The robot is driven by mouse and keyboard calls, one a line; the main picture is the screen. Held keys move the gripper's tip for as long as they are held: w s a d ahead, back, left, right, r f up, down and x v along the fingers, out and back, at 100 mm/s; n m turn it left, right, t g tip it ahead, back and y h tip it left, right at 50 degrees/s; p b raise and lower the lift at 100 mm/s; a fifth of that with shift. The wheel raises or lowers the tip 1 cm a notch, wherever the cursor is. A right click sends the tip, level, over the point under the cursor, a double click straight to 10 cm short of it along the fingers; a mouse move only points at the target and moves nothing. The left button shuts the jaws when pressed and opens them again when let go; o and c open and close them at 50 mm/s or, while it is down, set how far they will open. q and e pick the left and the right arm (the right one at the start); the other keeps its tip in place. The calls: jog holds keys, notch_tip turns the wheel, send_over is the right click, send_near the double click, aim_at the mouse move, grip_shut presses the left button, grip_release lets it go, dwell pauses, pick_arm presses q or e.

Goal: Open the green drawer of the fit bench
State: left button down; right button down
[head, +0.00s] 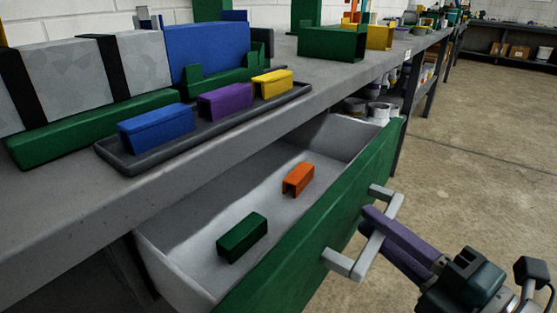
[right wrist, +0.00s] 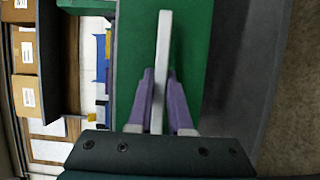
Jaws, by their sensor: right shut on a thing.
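The green drawer (head: 312,247) of the grey fit bench (head: 60,225) is pulled well out, its grey inside showing. A green block (head: 242,238) and an orange block (head: 298,179) lie apart on its floor. A grey bar handle (head: 345,263) stands off the green front. My right gripper (head: 370,222) has its purple fingers shut on the handle, near the middle of the bar. In the right wrist view the handle (right wrist: 164,50) runs between the two purple fingers (right wrist: 160,100), with the green front behind it. My left gripper is not in view.
On the bench top, a dark tray (head: 215,129) holds blue, purple and yellow blocks, close to the edge above the drawer. Grey-and-black duct pieces (head: 135,66) stand behind it. Bare concrete floor (head: 470,160) lies open to the right.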

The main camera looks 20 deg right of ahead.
jog(key=s+d, duration=0.3)
jog(key=s, duration=0.1)
jog(key=shift+s+d+p, duration=0.35)
jog(key=shift+s, duration=0.05)
jog(key=c, duration=0.8)
grip_release()
jog(key=shift+c, duration=0.2)
jog(key=shift+s, duration=0.1)
jog(key=v, duration=0.9)
jog(key=shift+s+p, duration=0.3)
jog(key=shift+s, duration=0.1)
